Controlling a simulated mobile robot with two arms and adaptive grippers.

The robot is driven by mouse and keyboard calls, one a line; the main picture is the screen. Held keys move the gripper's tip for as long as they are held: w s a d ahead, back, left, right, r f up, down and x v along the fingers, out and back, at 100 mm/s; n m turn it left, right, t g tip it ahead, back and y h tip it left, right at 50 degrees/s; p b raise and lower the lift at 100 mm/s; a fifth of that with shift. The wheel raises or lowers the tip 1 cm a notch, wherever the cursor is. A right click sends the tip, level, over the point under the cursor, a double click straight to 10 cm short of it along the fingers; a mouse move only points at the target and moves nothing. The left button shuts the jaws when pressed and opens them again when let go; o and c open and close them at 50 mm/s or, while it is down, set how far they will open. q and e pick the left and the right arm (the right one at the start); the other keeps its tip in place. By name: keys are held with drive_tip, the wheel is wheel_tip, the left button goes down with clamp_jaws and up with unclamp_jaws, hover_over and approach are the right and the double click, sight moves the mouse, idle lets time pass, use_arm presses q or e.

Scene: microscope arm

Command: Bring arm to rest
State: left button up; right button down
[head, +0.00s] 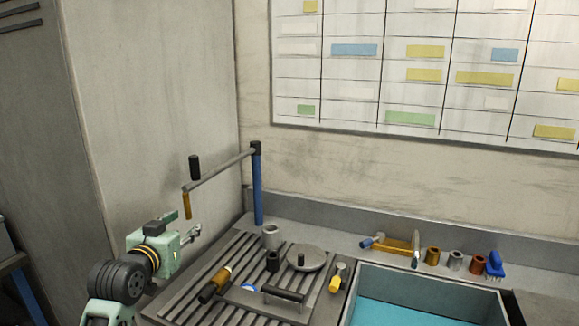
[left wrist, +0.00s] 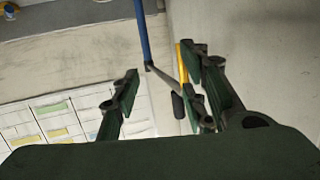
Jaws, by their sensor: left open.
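The swing arm (head: 222,168) is a grey bar reaching left from the top of a blue post (head: 257,188) at the back corner of the counter. A black handle (head: 194,167) stands near its free end, and a yellow-orange piece (head: 187,204) hangs from that end. My left gripper (head: 192,235) is open and empty, just below the hanging piece in the head view. In the left wrist view, the yellow piece (left wrist: 182,62) shows close by the right-hand finger, and the grey arm (left wrist: 161,74) shows between the fingers (left wrist: 160,95). Contact cannot be told. My right gripper is out of view.
A sink with blue inside (head: 400,312) lies to the right. A cabinet (head: 150,110) stands behind on the left.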

use_arm(q)
drive_tip(key=s+d+f+g, duration=0.3)
drive_tip(key=s+f, duration=0.6)
drive_tip(key=f, duration=0.1)
drive_tip(key=s+d+f+g, duration=0.2)
drive_tip(key=s+f+g, duration=0.1)
drive_tip(key=s+f, duration=0.65)
drive_tip(key=s+d+f+g, duration=0.25)
drive_tip(key=s+f, duration=0.25)
drive_tip(key=s, duration=0.8)
drive_tip(key=s+d+f+g, duration=0.1)
drive_tip(key=s+f+g, duration=0.4)
drive_tip(key=s, duration=0.8)
wheel_tip(320, 180, down, 28)
drive_tip(key=m+b, duration=0.1)
drive_tip(key=b, duration=0.1)
drive_tip(key=s+a+f+b, duration=0.1)
drive_tip(key=s+f, duration=0.8)
drive_tip(key=s+a+f+g+y, duration=0.1)
drive_tip(key=s+a+f, duration=0.1)
drive_tip(key=s+f, duration=0.7)
drive_tip(key=shift+a+f+b, duration=0.25)
drive_tip(key=shift+f+b, duration=0.15)
drive_tip(key=shift+f, duration=0.05)
